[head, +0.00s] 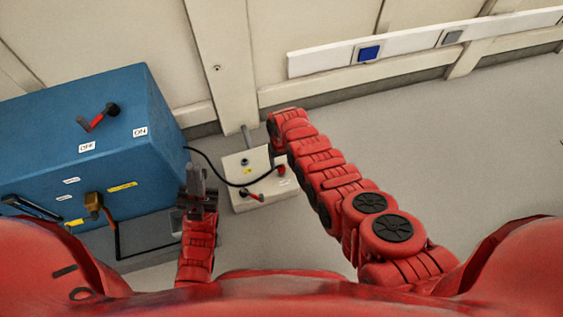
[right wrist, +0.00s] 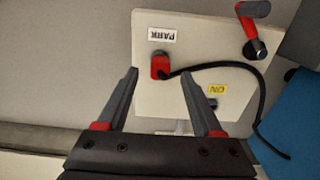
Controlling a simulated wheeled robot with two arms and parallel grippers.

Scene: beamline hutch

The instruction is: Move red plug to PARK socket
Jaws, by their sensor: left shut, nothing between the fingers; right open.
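The red plug (right wrist: 160,67) sits at the socket beside the white PARK label (right wrist: 162,34) on the pale box; how deep it is seated I cannot tell. It also shows in the head view (head: 281,170). Its black cable (right wrist: 216,65) leads away from it. The other socket (right wrist: 213,104), by the yellow ON label (right wrist: 217,89), has no plug in it. My right gripper (right wrist: 160,74) is open, its fingertips on either side of the plug in the picture, not closed on it. My left gripper (head: 196,172) is shut and empty, left of the pale box.
The pale box (head: 262,203) stands on the floor and carries a red-handled lever (head: 251,195). A blue cabinet (head: 150,160) with a red-handled switch (head: 98,118) stands at left. The black cable runs from it to the plug. The floor (head: 430,135) at right is clear.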

